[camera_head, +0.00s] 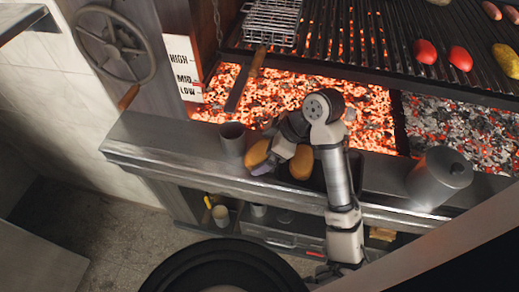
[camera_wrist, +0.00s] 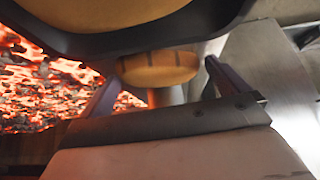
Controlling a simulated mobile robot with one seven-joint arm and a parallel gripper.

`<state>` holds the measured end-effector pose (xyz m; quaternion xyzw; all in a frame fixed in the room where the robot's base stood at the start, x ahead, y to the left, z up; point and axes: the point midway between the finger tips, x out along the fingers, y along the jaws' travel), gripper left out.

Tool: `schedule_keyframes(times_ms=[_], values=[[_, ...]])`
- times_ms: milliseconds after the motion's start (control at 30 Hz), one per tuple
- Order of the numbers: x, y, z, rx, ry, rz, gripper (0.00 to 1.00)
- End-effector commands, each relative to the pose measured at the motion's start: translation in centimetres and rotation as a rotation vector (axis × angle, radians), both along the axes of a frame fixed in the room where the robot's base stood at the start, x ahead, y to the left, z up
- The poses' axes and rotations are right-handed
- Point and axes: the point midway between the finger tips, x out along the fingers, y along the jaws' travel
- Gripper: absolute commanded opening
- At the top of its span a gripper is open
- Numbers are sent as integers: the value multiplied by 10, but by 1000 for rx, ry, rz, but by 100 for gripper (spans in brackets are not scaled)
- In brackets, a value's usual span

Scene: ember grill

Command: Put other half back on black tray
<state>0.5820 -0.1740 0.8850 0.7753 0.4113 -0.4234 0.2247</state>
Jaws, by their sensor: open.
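One bun half (camera_head: 301,162) lies on the black tray (camera_wrist: 205,25) on the metal ledge. It also shows in the wrist view at the top left (camera_wrist: 95,12). The other bun half (camera_head: 258,153), tan with dark grill marks, is left of the tray in the head view. In the wrist view this half (camera_wrist: 158,67) appears between my open fingers, with visible gaps at both sides. My gripper (camera_head: 262,165) is low over the ledge beside it, and its fingers also show in the wrist view (camera_wrist: 160,78). My arm hides part of the tray. Whether this half touches the ledge is unclear.
A metal cup (camera_head: 232,138) stands close left of my gripper. A lidded metal pot (camera_head: 439,177) stands on the ledge to the right. Glowing coals (camera_head: 235,95) and the grill grate (camera_head: 385,40) lie behind. A handwheel (camera_head: 113,45) is at the upper left.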

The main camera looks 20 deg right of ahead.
Motion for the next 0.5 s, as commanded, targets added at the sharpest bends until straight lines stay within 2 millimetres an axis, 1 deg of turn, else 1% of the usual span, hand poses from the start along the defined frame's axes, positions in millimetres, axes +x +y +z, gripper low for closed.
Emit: schedule_keyframes(times_ms=[233, 267, 500], values=[[1, 1, -2, 0, 0, 1, 100], [1, 1, -2, 0, 0, 1, 97], [0, 1, -2, 0, 0, 1, 66]])
